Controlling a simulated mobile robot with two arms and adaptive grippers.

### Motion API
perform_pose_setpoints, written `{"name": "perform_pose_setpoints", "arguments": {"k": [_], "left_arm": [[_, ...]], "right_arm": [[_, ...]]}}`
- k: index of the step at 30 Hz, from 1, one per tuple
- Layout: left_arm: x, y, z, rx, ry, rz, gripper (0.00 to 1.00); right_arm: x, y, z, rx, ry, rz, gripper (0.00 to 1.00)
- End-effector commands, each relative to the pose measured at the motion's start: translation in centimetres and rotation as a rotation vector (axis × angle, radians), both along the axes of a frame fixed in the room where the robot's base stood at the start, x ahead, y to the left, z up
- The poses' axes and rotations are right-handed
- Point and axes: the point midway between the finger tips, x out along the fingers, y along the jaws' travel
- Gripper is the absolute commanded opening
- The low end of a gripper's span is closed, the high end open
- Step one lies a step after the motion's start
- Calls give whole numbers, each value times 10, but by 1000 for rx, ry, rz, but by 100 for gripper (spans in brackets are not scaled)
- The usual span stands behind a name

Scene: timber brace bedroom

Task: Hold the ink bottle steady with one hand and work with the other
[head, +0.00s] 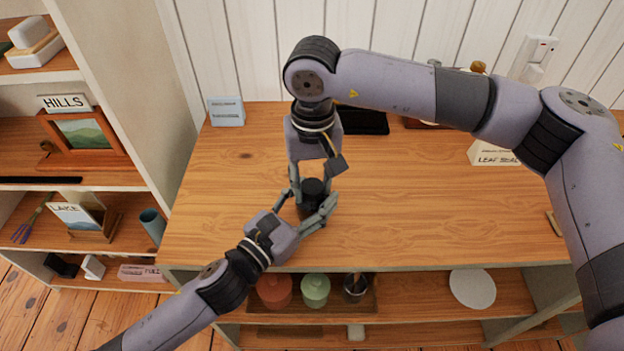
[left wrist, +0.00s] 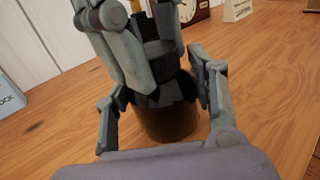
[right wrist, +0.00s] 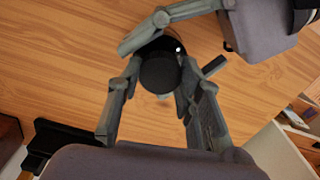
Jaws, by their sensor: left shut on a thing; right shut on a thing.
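The dark ink bottle (head: 311,208) stands upright on the wooden desk top, near its front left. Its lower body (left wrist: 168,124) shows in the left wrist view between my left fingers. My left gripper (head: 306,203) comes in low from the front and is shut around the body. My right gripper (head: 312,189) reaches down from above and is shut on the round black cap (right wrist: 158,72), which sits at the bottle's top. Fingers hide much of the bottle, so I cannot tell whether the cap is loose.
The wooden desk top (head: 430,205) is mostly clear to the right. A light blue card (head: 227,111) stands at the back left, and a black flat item (head: 364,122) lies behind my right gripper. A shelf unit (head: 120,90) is at the left. Pots (head: 315,290) sit on the shelf below.

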Motion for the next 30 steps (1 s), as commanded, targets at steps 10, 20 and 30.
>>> {"name": "perform_pose_setpoints", "arguments": {"k": [10,20,30], "left_arm": [[0,0,-2,2,2,0,0],[0,0,-2,2,2,1,0],[1,1,-2,4,2,4,0]], "right_arm": [[0,0,0,1,0,-36,35],[0,0,0,0,0,-35,53],[0,-1,0,-2,2,-35,53]]}}
